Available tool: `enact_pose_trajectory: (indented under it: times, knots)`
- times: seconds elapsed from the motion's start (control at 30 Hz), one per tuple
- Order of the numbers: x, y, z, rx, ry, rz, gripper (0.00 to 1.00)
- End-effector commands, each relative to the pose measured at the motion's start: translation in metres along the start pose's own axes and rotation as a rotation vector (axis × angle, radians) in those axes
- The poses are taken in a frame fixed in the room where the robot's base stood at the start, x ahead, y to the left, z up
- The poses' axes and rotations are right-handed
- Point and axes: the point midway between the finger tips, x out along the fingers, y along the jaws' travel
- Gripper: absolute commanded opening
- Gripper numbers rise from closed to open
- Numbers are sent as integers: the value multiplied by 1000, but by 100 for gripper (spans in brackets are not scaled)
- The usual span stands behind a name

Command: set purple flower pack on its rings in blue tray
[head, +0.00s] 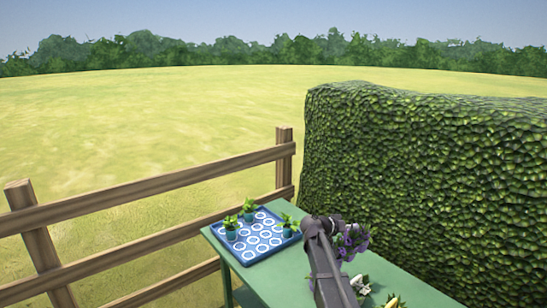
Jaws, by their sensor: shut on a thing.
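The blue tray (249,256) lies on the far left end of the green table. White rings (264,236) mark its floor, and most of them are bare. My gripper (338,232) is over the table to the right of the tray, largely hidden behind my dark arm. The purple flower pack (352,240) shows at the gripper, just right of the arm's end. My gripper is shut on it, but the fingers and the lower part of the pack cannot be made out. The pack is apart from the tray.
Small green plants in teal pots stand in the tray, at its left (231,229), back (249,209) and right (288,227). Pale and yellow items (361,285) lie on the table (410,289) near the arm. A wooden fence (150,187) and a tall hedge (420,180) border the table.

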Motion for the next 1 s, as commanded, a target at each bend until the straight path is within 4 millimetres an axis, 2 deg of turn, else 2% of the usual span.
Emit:
enact_pose_trajectory:
  times: [0.27,0.8,1.0]
  knots:
    - [0,-2,3,-1,1,0,0]
    - [-8,-26,48,-5,-2,-7,0]
    - [-11,-29,54,-6,-3,-8,0]
